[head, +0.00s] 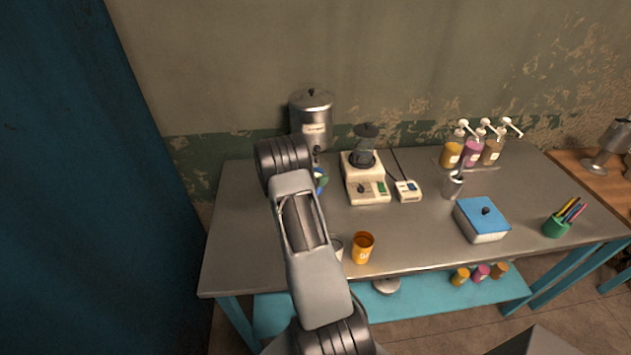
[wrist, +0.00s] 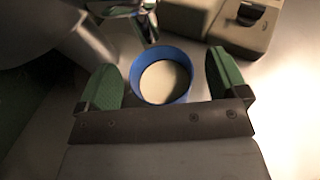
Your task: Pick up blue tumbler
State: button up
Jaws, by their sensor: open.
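The blue tumbler (wrist: 179,56) stands in the wrist view between the two green fingers of my gripper (wrist: 172,80). Its round mouth faces the camera and a pale beige inside shows. The fingers are spread apart, one at each side, and I see a gap between the tumbler and each finger. In the head view only a small blue piece of the tumbler (head: 321,180) shows past my arm, which hides the rest. A bit of green finger shows beside it there.
A steel dispenser (head: 312,125) stands behind the tumbler, its spout close by in the wrist view. A cream blender (head: 366,180) is to the right. An orange tumbler (head: 362,247) and a partly hidden pale cup (head: 338,245) stand nearer the table's front edge.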

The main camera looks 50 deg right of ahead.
jog(key=shift+d+f, duration=0.15)
jog(key=shift+d, duration=0.25)
jog(key=shift+c, duration=0.4)
jog(key=c, duration=1.1)
jog(key=shift+c, duration=0.2)
